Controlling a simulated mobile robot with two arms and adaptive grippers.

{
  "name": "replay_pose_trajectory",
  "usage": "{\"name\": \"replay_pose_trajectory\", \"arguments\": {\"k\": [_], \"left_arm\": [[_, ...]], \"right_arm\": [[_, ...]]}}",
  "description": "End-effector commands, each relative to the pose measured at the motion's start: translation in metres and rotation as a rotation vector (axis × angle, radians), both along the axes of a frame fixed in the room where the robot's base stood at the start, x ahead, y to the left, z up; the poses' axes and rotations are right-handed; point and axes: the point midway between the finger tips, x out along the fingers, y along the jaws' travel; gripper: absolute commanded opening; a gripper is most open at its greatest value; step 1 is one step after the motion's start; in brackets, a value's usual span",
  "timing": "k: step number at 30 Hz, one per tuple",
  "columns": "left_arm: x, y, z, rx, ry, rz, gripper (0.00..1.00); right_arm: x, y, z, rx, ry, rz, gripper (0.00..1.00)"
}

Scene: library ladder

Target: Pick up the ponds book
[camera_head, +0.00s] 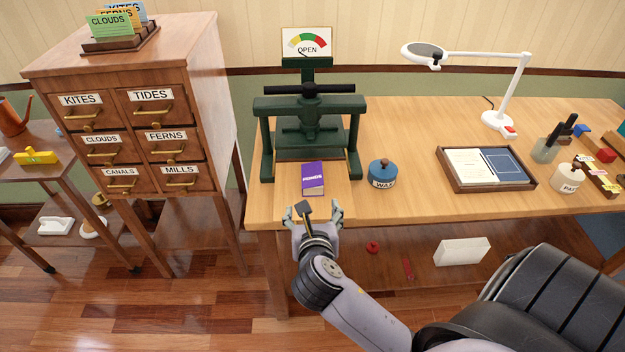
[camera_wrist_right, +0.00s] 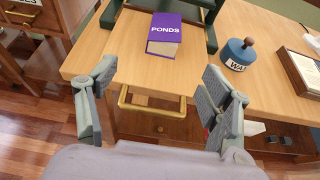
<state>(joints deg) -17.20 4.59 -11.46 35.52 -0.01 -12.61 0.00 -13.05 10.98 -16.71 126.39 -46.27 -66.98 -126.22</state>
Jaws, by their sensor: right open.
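The purple ponds book (camera_head: 313,179) lies on the wooden table in front of the green press, its label facing up. In the right wrist view the book (camera_wrist_right: 164,34) shows ahead, with "PONDS" in white on its cover and its pale page edge toward me. My right gripper (camera_head: 312,212) is open and empty, just short of the table's front edge. In the right wrist view its two fingers (camera_wrist_right: 152,95) stand wide apart, with the book beyond them and not between them. My left gripper is in neither view.
The green press (camera_head: 309,120) stands behind the book. A blue wax jar (camera_head: 382,174) sits to its right, then a tray (camera_head: 487,186) with papers. A drawer cabinet (camera_head: 138,126) stands at the left. The table (camera_head: 410,200) is clear between jar and tray.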

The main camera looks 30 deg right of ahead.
Motion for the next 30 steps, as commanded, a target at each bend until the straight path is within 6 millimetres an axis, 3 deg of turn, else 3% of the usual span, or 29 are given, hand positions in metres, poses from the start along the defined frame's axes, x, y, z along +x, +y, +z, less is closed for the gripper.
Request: {"name": "replay_pose_trajectory", "arguments": {"k": [12, 21, 30], "left_arm": [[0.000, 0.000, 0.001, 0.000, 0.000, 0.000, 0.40], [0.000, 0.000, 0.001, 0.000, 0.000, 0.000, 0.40], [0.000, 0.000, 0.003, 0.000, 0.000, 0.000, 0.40]], "right_arm": [[0.069, -0.044, -0.033, 0.006, 0.000, -0.004, 0.73], [0.089, -0.057, -0.043, 0.006, 0.000, -0.003, 0.73], [0.119, -0.083, -0.055, 0.007, 0.000, -0.004, 0.73]]}}
